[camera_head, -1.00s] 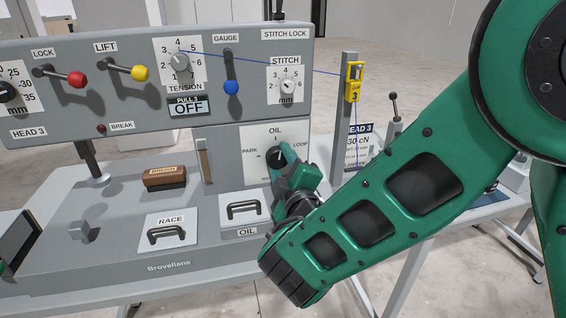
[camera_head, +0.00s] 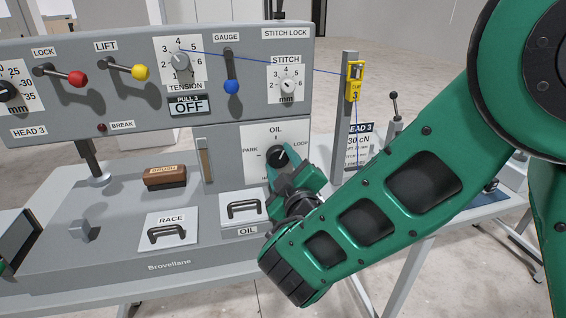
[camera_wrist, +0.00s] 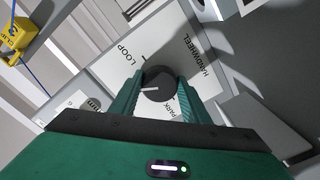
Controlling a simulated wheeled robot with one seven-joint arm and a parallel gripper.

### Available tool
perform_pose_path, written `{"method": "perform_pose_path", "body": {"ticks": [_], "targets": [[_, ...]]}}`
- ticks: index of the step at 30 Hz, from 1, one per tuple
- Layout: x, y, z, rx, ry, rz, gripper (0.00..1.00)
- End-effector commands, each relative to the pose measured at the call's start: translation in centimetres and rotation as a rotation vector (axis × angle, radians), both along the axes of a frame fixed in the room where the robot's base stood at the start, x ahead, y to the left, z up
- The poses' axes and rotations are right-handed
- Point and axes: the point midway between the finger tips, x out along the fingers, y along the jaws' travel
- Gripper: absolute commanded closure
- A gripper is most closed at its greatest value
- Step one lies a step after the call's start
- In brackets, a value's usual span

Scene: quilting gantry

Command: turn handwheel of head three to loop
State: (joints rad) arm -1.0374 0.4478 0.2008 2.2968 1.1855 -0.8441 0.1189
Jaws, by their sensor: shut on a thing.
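The handwheel (camera_head: 277,157) is a dark round knob on a white plate with OIL at the top, LOOP at right and PARK at left. Its white pointer line points up and right, between OIL and LOOP. In the wrist view the handwheel (camera_wrist: 158,80) sits between the two green fingers of my gripper (camera_wrist: 158,88). They are shut on it from both sides. There its pointer lies between the LOOP mark and the side hidden by the left finger. My gripper (camera_head: 290,164) reaches it from the lower right in the head view and covers the plate's lower right.
The head 3 panel (camera_head: 130,115) with knobs and levers overhangs above left. A yellow clip (camera_head: 353,82) with blue thread hangs on a post at right, near my arm. A brown brush (camera_head: 165,177) and the RACE (camera_head: 150,219) and OIL (camera_head: 228,202) covers lie at left.

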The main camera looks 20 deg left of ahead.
Motion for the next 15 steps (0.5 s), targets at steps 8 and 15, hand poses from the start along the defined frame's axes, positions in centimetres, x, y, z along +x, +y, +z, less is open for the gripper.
{"method": "perform_pose_path", "body": {"ticks": [8, 15], "targets": [[0.17, -0.24, -0.09, -0.004, 0.001, -0.006, 0.39], [-0.19, -0.21, -0.07, -0.003, 0.001, -0.002, 0.39]]}}
